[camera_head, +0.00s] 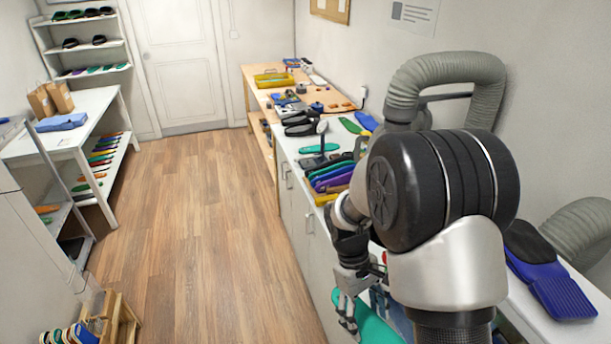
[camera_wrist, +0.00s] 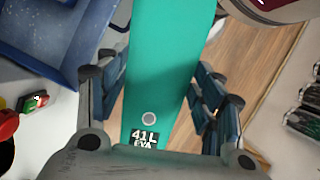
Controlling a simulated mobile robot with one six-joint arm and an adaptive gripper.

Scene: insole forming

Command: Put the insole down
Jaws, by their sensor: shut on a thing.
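The teal insole (camera_wrist: 165,60) runs lengthwise between the fingers in the wrist view, with a "41L EVA" label and a round mark near its close end. My gripper (camera_wrist: 158,95) is shut on it, with a finger on each side. In the head view, my gripper (camera_head: 347,312) hangs at the front edge of the white bench, and the teal insole (camera_head: 372,326) shows beside it, partly hidden by my arm. The insole's far end runs out of the wrist view.
A blue tray-like part (camera_wrist: 45,60) and a red button (camera_wrist: 8,124) lie left of the insole in the wrist view. Colourful insoles (camera_head: 330,178) line the bench (camera_head: 290,150). A wooden rack (camera_head: 120,325) stands on the floor at bottom left. The middle floor is clear.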

